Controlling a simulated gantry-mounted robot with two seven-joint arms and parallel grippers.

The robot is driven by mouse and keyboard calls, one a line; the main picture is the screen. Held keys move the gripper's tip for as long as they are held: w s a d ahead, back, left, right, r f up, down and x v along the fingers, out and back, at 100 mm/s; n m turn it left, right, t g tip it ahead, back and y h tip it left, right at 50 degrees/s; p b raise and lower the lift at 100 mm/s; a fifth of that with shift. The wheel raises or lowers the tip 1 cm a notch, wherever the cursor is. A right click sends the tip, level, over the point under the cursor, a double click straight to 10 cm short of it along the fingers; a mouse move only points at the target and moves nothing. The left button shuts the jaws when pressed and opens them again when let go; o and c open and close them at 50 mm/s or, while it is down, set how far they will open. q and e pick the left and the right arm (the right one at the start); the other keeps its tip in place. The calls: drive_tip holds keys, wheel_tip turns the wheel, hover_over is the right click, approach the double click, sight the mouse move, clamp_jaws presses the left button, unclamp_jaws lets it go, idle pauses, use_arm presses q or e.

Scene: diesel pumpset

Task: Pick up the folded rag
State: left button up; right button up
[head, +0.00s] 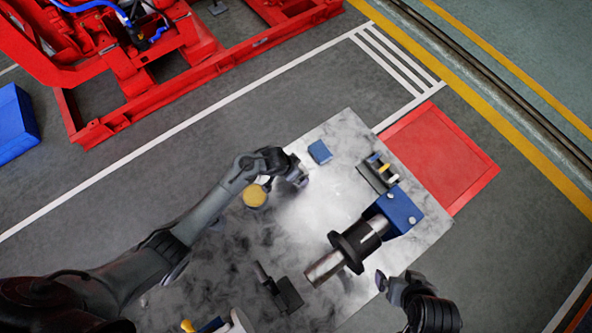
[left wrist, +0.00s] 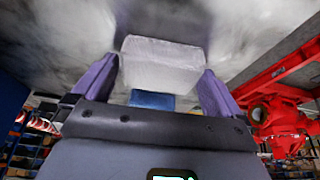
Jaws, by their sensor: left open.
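A pale grey-white block-like bundle, which looks like the folded rag (left wrist: 160,65), lies on the table between the two fingers of my left gripper (left wrist: 158,88) in the left wrist view. The fingers stand apart on either side of it, and I cannot tell whether they touch it. In the head view my left gripper (head: 298,178) is low over the pale tabletop, and the rag is hard to make out there. My right gripper (head: 384,284) is at the lower right, beside the shaft part, and its jaw opening is not clear.
A small blue block (head: 320,152) lies just beyond my left gripper. A yellow-topped round tin (head: 255,196) stands beside my left forearm. A blue and black shaft assembly (head: 358,245), a black holder (head: 380,172) and a dark bracket (head: 285,294) occupy the table (head: 345,125).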

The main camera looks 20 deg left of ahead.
sight(300, 166)
use_arm(q)
drive_tip(key=shift+c, duration=0.5)
drive_tip(key=c, duration=0.6)
drive_tip(key=shift+r, duration=0.1)
drive_tip(key=shift+r, duration=0.4)
wheel_tip(300, 166, up, 4)
drive_tip(key=shift+f+p, duration=0.15)
drive_tip(key=shift+p, duration=0.4)
drive_tip(key=s+d+r, duration=0.2)
drive_tip(key=d, duration=0.1)
drive_tip(key=s+d+r, duration=0.2)
drive_tip(key=d, duration=0.1)
drive_tip(key=s+d+r, duration=0.2)
drive_tip(key=d, duration=0.2)
drive_tip(key=shift+r, duration=0.2)
drive_tip(key=shift+c, duration=0.5)
